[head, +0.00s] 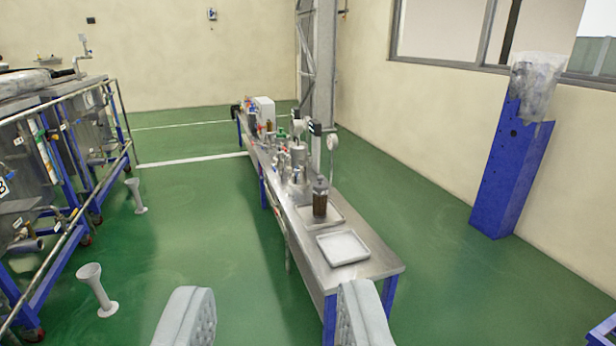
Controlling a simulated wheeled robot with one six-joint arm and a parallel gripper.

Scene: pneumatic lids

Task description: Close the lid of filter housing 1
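My gripper (274,300) is in the foreground at the bottom of the head view. Its two pale grey ribbed fingers are wide apart, with nothing between them. A long steel bench (375,262) stretches away ahead. Metal vessels and fittings (298,157) crowd its middle, well beyond my gripper. Filter housing 1 and its lid may be among them, but they are too small to tell apart, and I can read no number. A dark brown cylinder with a grey top (320,203) stands upright on the bench, nearer to me.
A flat, empty white tray (342,247) lies on the bench's near end. Another tray (333,213) lies behind it, by the brown cylinder. Blue-framed equipment with rails (60,150) stands at left. A blue pillar (508,175) stands at right. Green floor is open on both sides of the bench.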

